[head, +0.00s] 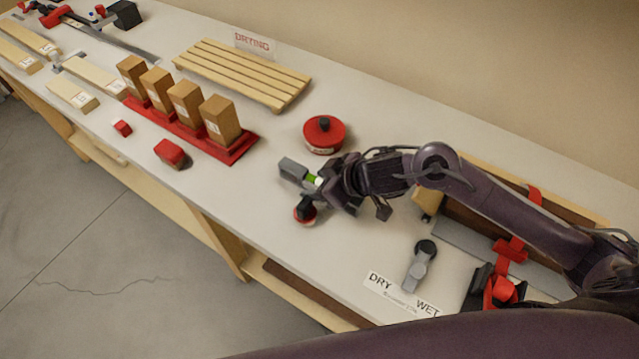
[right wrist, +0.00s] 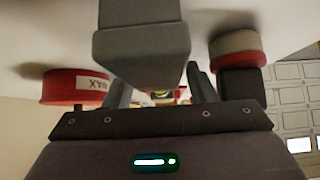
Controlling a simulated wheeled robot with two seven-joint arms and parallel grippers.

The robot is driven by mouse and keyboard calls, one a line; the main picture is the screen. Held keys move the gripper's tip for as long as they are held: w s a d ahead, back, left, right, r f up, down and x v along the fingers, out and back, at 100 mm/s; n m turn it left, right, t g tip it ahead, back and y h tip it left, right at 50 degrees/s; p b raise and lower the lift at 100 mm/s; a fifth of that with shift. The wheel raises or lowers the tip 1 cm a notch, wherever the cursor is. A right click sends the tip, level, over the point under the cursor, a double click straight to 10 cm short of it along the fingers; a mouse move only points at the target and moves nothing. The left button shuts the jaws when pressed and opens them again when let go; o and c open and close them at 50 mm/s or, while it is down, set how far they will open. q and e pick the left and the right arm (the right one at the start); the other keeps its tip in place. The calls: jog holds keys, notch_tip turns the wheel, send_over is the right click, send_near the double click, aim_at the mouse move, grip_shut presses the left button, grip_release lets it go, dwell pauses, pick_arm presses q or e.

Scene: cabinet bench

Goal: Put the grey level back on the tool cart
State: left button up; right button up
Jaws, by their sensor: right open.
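The grey level (head: 293,169), a short grey bar with a bright green part, is on the bench in the head view, just left of my right gripper. My right gripper (head: 333,188) is low over the bench at the level's right end, which it partly hides. In the right wrist view the level (right wrist: 142,45) fills the upper middle. The open fingers (right wrist: 160,85) stand on either side of its lower end, and a gap shows beside it. Contact cannot be told. My left gripper is not in view. I cannot make out a tool cart.
A red tin (head: 323,135) stands behind the gripper, and a small red-based black-knobbed tool (head: 305,210) stands in front. A red tray (head: 243,150) with wooden blocks and a slatted rack (head: 240,75) are to the left. A grey tool (head: 420,264) lies near the DRY/WET label (head: 400,294).

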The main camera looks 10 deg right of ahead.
grip_shut()
dwell(0.3)
